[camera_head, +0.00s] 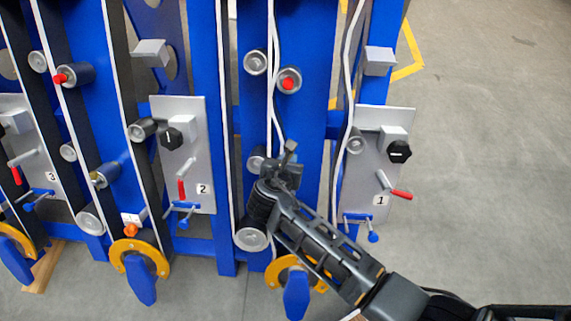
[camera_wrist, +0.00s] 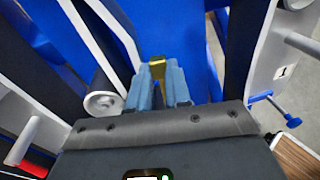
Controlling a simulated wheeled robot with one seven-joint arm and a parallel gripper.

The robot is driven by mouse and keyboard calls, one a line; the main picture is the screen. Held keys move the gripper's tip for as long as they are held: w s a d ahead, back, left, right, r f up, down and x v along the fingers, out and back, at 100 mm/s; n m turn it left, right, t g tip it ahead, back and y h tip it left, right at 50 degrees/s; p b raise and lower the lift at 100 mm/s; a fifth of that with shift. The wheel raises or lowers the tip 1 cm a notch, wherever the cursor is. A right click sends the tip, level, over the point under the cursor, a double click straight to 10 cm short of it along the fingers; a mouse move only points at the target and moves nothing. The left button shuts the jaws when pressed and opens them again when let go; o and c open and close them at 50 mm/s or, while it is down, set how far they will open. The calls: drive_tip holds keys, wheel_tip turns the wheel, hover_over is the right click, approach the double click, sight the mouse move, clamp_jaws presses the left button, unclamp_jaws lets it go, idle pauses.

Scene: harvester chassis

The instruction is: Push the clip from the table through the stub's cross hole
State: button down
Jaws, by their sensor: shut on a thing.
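My gripper (camera_head: 284,160) is in front of the blue chassis, between panels 2 and 1 in the head view. In the wrist view its two blue-grey fingers (camera_wrist: 158,84) are close together, shut on a small gold-coloured piece, apparently the clip (camera_wrist: 157,68). The clip shows at the fingertips; its lower part is hidden between them. In the head view the clip cannot be made out. A grey round stub (camera_wrist: 104,102) stands left of the fingers in the wrist view, apart from the clip. No cross hole can be made out, so I cannot tell which stub is meant.
Panel 1 (camera_head: 402,130) with a red-handled lever (camera_head: 401,194) stands right of my gripper; panel 2 (camera_head: 203,135) is left. A wooden surface (camera_wrist: 298,150) shows at the wrist view's lower right. Floor at right is clear.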

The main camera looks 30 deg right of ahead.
drive_tip(key=shift+a+f+n+t+y, duration=0.15)
drive_tip(key=shift+a+n+t+y, duration=0.1)
drive_tip(key=shift+n+t, duration=0.25)
drive_tip(key=shift+a+f+n+t+y, duration=0.15)
drive_tip(key=shift+n+t+y, duration=0.1)
drive_tip(key=shift+n+t, duration=0.25)
drive_tip(key=shift+r, duration=0.1)
drive_tip(key=f, duration=0.1)
drive_tip(key=b, duration=0.1)
drive_tip(key=s+f, duration=0.1)
drive_tip(key=shift+a+f, duration=0.35)
drive_tip(key=shift+a, duration=0.05)
drive_tip(key=shift+s+a+f+b, duration=0.3)
drive_tip(key=shift+s+f+b, duration=0.25)
drive_tip(key=shift+f, duration=0.25)
drive_tip(key=shift+p, duration=0.5)
